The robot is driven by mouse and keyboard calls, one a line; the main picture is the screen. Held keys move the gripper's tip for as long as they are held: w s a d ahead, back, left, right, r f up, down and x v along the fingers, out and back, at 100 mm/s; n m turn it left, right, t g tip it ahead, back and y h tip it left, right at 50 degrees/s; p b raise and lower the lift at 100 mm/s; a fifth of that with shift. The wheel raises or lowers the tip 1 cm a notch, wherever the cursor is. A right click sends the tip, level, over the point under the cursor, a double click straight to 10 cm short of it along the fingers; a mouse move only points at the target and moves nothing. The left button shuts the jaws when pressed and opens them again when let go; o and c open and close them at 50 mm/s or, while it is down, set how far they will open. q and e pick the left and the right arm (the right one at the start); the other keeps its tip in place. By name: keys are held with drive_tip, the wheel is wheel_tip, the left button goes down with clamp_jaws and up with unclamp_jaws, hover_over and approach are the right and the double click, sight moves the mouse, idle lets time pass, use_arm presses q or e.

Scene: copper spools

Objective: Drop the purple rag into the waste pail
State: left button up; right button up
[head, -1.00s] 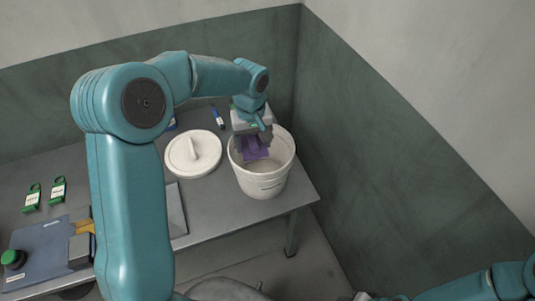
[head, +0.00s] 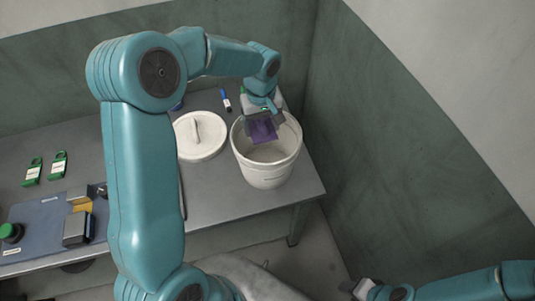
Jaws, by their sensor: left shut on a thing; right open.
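The white waste pail (head: 267,173) stands upright near the right end of the grey table, with its top open. My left gripper (head: 263,122) is over the pail's mouth and shut on the purple rag (head: 263,132). The rag hangs from the jaws at the pail's opening, towards its back; I cannot tell how far below the rim it reaches. My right gripper (head: 357,288) is low at the bottom edge, in front of the table, empty and open, and far from the pail.
A white round lid (head: 201,140) with a handle lies left of the pail. A blue marker (head: 226,99) lies behind. Two green padlock-like tags (head: 33,171) and a blue mat (head: 45,232) with a green button (head: 10,231) are at the left. Walls stand close behind and right.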

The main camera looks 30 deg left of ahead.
use_arm(q)
drive_tip(key=shift+s+a+f, duration=0.2)
drive_tip(key=shift+a+f, duration=0.05)
drive_tip(key=shift+f, duration=0.5)
drive_tip(key=o, duration=1)
drive_tip(key=shift+w+d, duration=0.15)
drive_tip(key=shift+w, duration=0.05)
drive_tip(key=shift+o, duration=0.2)
drive_tip(key=shift+s, duration=0.15)
drive_tip(key=shift+r, duration=0.55)
wheel_tip(320, 180, up, 15)
drive_tip(key=b, duration=0.1)
drive_tip(key=shift+r, duration=0.15)
drive_tip(key=shift+s, duration=0.1)
